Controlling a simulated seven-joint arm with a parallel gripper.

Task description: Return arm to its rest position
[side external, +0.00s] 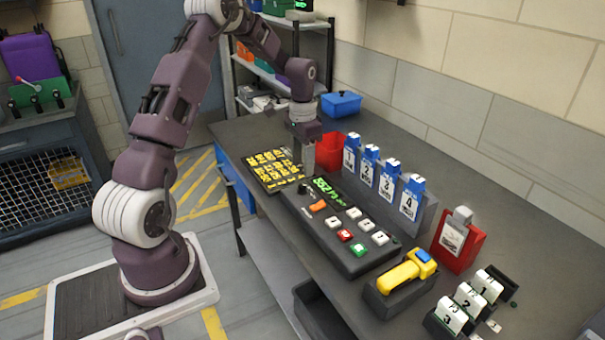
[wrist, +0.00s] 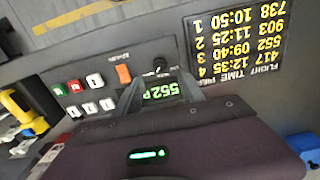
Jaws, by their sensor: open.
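My gripper (side external: 307,160) hangs fingers down over the back of the bench, by the far end of the control panel (side external: 345,233). It holds nothing that I can see. In the wrist view its fingers (wrist: 165,97) reach toward the green-lit display (wrist: 160,91), partly covering the panel. In the side view that display (side external: 335,190) shows green characters to the right of the fingers. The gap between the fingertips is hard to make out.
A flight board (side external: 272,170) lies left of my gripper, a red bin (side external: 329,150) behind it. Numbered blue-topped holders (side external: 385,190) stand along the wall side. A yellow scanner-like tool (side external: 404,273), a red box (side external: 459,240) and numbered white tags (side external: 468,300) sit nearer the front.

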